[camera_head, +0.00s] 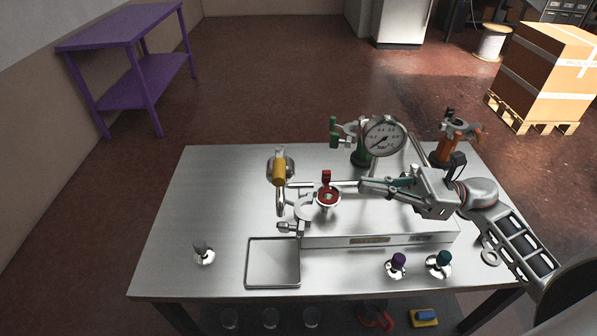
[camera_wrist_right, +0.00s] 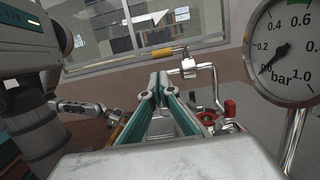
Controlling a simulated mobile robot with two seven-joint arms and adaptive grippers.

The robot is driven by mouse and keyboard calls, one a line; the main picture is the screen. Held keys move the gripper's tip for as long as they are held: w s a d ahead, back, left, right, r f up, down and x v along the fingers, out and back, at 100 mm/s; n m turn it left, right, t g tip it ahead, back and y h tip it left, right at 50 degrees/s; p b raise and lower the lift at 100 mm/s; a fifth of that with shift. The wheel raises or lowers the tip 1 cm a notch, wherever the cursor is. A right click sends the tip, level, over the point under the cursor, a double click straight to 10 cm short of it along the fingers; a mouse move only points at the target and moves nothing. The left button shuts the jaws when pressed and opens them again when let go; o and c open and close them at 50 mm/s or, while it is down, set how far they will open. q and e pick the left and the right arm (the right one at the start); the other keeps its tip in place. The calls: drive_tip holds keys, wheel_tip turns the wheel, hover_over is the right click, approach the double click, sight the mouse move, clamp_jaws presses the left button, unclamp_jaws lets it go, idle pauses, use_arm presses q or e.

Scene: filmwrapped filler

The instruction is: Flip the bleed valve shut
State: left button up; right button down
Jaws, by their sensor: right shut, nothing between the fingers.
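A steel manifold block (camera_head: 380,228) stands on the table. It carries a red-handled fitting (camera_head: 326,177), a yellow-handled valve (camera_head: 280,171), a green-handled valve (camera_head: 334,132) and an orange fitting (camera_head: 458,130). No label shows which is the bleed valve. My right gripper (camera_head: 364,186) is shut and empty above the block, just right of the red-handled fitting and apart from it. In the right wrist view its fingertips (camera_wrist_right: 158,82) meet. The red handle (camera_wrist_right: 230,108) shows to their right there.
A pressure gauge (camera_head: 384,136) stands behind my right gripper, its needle near the low end. An empty tray (camera_head: 272,285) lies at front left. Small fittings with grey (camera_head: 203,253), purple (camera_head: 397,263) and teal (camera_head: 443,260) tops stand along the front. The table's left side is mostly clear.

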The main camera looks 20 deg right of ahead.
drive_tip(key=shift+s, duration=0.1)
drive_tip(key=shift+a+r, duration=0.1)
drive_tip(key=p, duration=0.5)
approach(279, 168)
drive_tip(key=a, duration=0.4)
drive_tip(key=shift+w+a, duration=0.55)
drive_tip(key=shift+a, duration=0.2)
drive_tip(key=shift+a, duration=0.1)
